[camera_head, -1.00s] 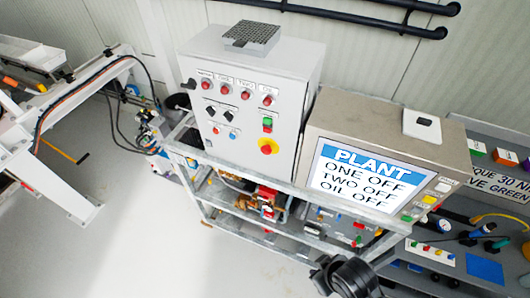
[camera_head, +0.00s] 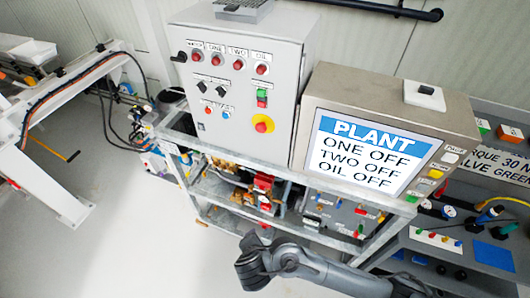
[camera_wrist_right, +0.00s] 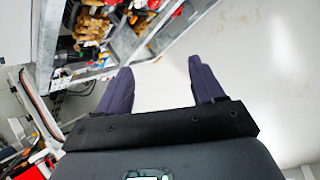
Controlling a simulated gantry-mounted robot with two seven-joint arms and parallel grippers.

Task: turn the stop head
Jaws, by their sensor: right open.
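The stop head (camera_head: 262,126) is a round red knob on a yellow ring, low on the front of the light grey control cabinet (camera_head: 283,97). My right arm reaches in from the lower right of the head view, below and in front of the cabinet. Its fingers are not clear there. In the right wrist view my right gripper (camera_wrist_right: 161,68) has two dark purple fingers spread wide, with nothing between them. The stop head is not visible in that view, and the gripper is well apart from it. My left gripper is not in view.
A plant screen (camera_head: 366,156) stands right of the cabinet. Green and red buttons (camera_head: 262,98) sit just above the stop head. A metal frame (camera_head: 250,225) with pipes and valves is below. Open pale floor (camera_head: 115,245) lies to the left.

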